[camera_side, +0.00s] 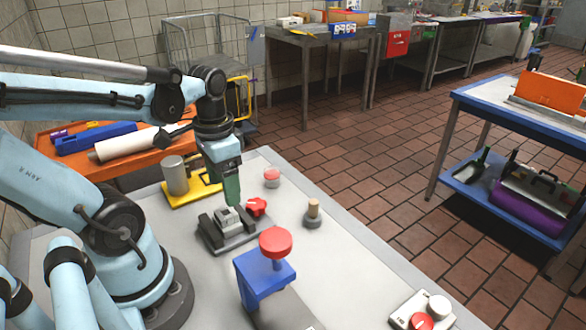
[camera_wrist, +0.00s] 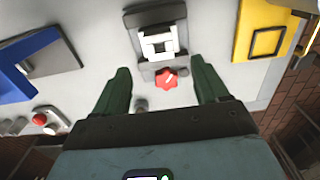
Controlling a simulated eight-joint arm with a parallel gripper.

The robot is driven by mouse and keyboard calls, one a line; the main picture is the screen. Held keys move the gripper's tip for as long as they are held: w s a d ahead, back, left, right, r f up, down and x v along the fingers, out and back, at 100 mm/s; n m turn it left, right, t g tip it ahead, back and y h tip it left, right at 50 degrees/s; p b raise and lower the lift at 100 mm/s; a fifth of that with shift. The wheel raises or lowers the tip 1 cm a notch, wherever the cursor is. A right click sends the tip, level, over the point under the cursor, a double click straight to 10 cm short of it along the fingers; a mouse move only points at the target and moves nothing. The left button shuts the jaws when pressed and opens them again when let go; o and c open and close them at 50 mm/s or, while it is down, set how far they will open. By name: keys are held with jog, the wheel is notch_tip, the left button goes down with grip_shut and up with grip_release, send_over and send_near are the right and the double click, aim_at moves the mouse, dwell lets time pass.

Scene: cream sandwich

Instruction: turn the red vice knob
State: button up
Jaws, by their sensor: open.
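The red vice knob (camera_side: 257,207) sits at the end of a small grey vice (camera_side: 243,239) on the grey table. In the wrist view, the lobed knob (camera_wrist: 166,80) and the vice (camera_wrist: 153,18) are both clear, with a light metal block (camera_wrist: 158,42) between the jaws. My gripper (camera_side: 232,203) points down over the vice, beside the knob in the side view. In the wrist view, my gripper (camera_wrist: 159,66) is open and empty. Its green fingers appear either side of the knob, nearer the right one. I cannot tell the height gap exactly.
A blue stand with a red round top (camera_side: 275,242) is close in front of the vice. A yellow plate with a grey cylinder (camera_side: 175,175) stands behind. A wooden-topped peg (camera_side: 313,214) and a red-topped piece (camera_side: 271,177) are nearby.

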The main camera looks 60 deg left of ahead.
jog(key=w+d+r, duration=0.2)
jog(key=w+d, duration=0.6)
jog(key=d, duration=0.5)
jog(key=d+f, duration=0.1)
jog(key=d, duration=1.4)
jog(key=shift+s, duration=0.1)
notch_tip(320, 180, up, 4)
jog(key=f+n, duration=0.1)
send_over(254, 204)
jog(key=shift+f, duration=5.7)
